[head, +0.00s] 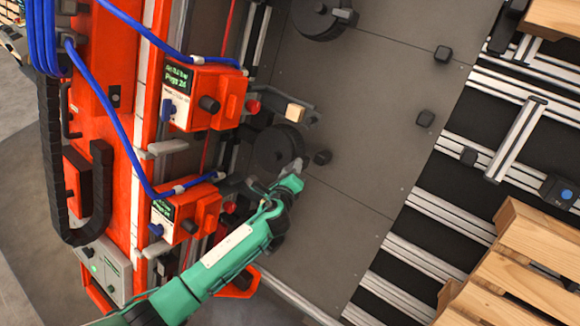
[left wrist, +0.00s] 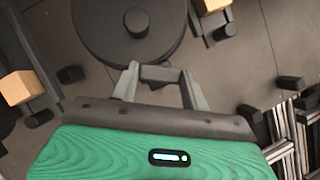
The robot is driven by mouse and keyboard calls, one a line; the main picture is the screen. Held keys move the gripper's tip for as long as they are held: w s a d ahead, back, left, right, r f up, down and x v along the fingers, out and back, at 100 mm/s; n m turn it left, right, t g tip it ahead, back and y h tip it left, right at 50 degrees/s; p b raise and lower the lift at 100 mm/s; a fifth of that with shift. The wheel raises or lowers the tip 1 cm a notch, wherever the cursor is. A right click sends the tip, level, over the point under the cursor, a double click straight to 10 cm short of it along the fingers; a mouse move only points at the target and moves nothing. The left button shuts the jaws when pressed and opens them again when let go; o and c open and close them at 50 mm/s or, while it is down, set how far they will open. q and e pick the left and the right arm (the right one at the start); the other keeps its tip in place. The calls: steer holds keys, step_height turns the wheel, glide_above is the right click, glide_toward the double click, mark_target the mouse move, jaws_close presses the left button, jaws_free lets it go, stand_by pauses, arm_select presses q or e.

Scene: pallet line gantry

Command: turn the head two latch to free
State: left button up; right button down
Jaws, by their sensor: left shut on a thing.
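My left gripper (head: 296,167) reaches in on its green arm to the near edge of a round black disc (head: 279,149). In the left wrist view its two grey fingers (left wrist: 160,86) are shut on a short dark bar (left wrist: 160,73) at the rim of the disc (left wrist: 110,35). I cannot tell for sure whether this bar is the head two latch. Two orange heads with lit screens stand at the left, an upper one (head: 205,92) and a lower one (head: 196,214). My right gripper is not in view.
A wooden block (head: 295,113) sits on a dark arm just beyond the disc. A dark knob (head: 322,157) stands right of the gripper. Blue hoses (head: 118,122) hang along the orange column. Wooden pallets (head: 535,265) lie at the right. The grey plate (head: 370,110) between is mostly clear.

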arm_select(q)
steer(key=n+y+p, duration=0.1)
steer(key=n, duration=0.2)
steer(key=shift+d+r+g, duration=0.1)
steer(key=shift+r+g, duration=0.05)
steer(key=shift+g, duration=0.25)
steer(key=shift+n+g+y, duration=0.5)
steer(key=shift+n+g, duration=0.2)
steer(key=shift+n, duration=1.2)
steer(key=o, duration=0.7)
steer(key=shift+w, duration=0.1)
steer(key=shift+r, duration=0.1)
steer(key=b+v, duration=0.4)
steer(key=v, duration=0.9)
steer(key=shift+s+r, duration=0.25)
steer(key=shift+s, duration=0.05)
